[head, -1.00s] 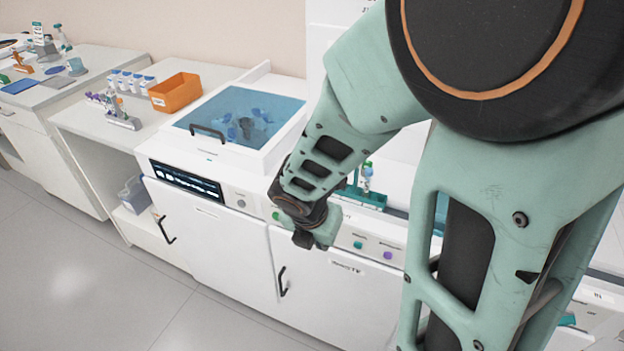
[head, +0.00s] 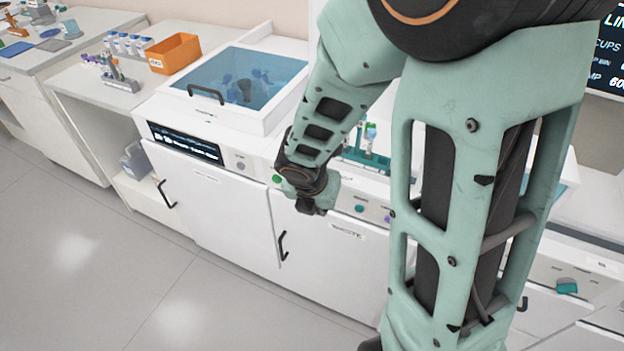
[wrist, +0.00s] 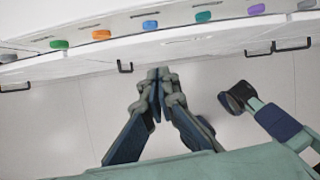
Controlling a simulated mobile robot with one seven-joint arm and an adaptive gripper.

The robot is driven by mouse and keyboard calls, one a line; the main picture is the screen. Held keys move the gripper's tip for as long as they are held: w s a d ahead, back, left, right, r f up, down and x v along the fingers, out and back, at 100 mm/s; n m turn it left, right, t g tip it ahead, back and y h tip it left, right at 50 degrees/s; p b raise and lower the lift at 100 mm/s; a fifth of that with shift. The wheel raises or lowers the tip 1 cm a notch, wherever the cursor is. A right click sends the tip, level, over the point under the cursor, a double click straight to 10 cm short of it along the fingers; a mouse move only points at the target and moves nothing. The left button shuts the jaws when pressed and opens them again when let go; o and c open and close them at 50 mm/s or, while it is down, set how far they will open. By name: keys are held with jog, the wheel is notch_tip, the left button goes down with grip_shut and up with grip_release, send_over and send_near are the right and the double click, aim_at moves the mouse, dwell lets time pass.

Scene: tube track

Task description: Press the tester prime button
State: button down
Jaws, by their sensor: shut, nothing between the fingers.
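A row of coloured buttons runs along the front panel of the white bench. The wrist view shows green (wrist: 60,44), orange (wrist: 101,34), blue (wrist: 150,24), teal (wrist: 203,16) and purple (wrist: 256,9) buttons. Their labels are too small to read, so I cannot tell which is the tester prime button. In the head view, the green (head: 277,179) and teal (head: 360,208) buttons show; my arm hides those between. My gripper (head: 308,207) is shut and empty in front of the panel. In the wrist view its fingertips (wrist: 158,76) are apart from the buttons, nearest below the blue one.
A machine with a blue clear lid (head: 240,82) stands left of my arm, with a dark display (head: 185,142) on its front. A rack of tubes (head: 368,150) sits behind my arm. Black door handles (head: 282,246) stick out below the panel. The floor in front is clear.

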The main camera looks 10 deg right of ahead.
jog(key=w+d+f, duration=0.3)
jog(key=w+f, duration=0.1)
jog(key=w, duration=0.1)
jog(key=shift+f+b, duration=0.25)
jog(key=shift+b, duration=0.05)
jog(key=shift+w, duration=0.1)
